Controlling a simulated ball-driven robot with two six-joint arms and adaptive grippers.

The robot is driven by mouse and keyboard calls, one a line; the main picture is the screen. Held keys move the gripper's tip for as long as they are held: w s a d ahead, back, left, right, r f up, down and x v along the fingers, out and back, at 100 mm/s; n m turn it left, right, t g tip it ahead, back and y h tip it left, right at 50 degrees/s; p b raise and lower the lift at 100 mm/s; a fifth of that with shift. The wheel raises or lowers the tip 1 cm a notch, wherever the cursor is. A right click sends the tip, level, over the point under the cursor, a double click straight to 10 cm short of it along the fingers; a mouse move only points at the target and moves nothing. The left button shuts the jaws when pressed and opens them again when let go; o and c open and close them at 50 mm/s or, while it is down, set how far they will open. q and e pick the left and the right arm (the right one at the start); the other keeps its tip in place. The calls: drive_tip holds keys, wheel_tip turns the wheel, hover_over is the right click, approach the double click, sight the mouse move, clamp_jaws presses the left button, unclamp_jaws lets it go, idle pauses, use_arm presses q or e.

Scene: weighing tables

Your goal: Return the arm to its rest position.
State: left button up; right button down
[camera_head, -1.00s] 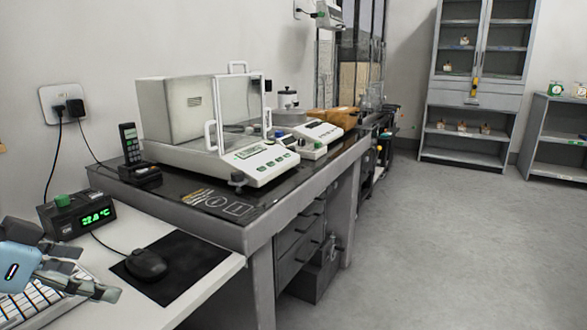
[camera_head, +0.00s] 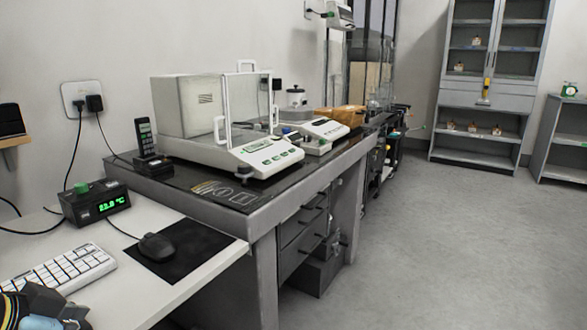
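Part of my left gripper (camera_head: 58,312) shows at the bottom left corner, dark grey and light blue, just in front of the white keyboard (camera_head: 62,274). Most of it is cut off by the frame's edge, and its fingertips cannot be made out clearly. Nothing can be seen held in it. My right gripper is out of view.
A white desk (camera_head: 150,300) holds a black mouse (camera_head: 156,247) on a dark mat (camera_head: 190,262) and a green-lit display box (camera_head: 96,204). Behind is a dark-topped table (camera_head: 225,200) with a glass-doored balance (camera_head: 262,155). The grey floor (camera_head: 440,250) at right is clear.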

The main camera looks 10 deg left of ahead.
use_arm(q)
drive_tip(key=s+d+f+n+g+y, duration=0.1)
drive_tip(key=s+d+n+g, duration=0.1)
drive_tip(key=s, duration=0.4)
drive_tip(key=s+d+f+n+g+y, duration=0.1)
drive_tip(key=s+d+f+g, duration=0.1)
drive_tip(key=s, duration=0.4)
wheel_tip(320, 180, down, 24)
drive_tip(key=s+a+g, duration=0.1)
drive_tip(key=s+a, duration=0.1)
drive_tip(key=s+a+f, duration=0.1)
drive_tip(key=s+f, duration=0.8)
drive_tip(key=f, duration=0.3)
drive_tip(key=shift+s+a+g+y, duration=0.25)
drive_tip(key=shift+s+g+y, duration=0.05)
drive_tip(key=shift+s+g, duration=0.1)
drive_tip(key=s+f, duration=0.1)
drive_tip(key=s, duration=0.2)
drive_tip(key=s+f, duration=0.2)
drive_tip(key=s, duration=0.1)
drive_tip(key=s+f, duration=0.2)
drive_tip(key=s, duration=0.2)
drive_tip(key=shift+a+f, duration=0.1)
drive_tip(key=shift+c, duration=0.3)
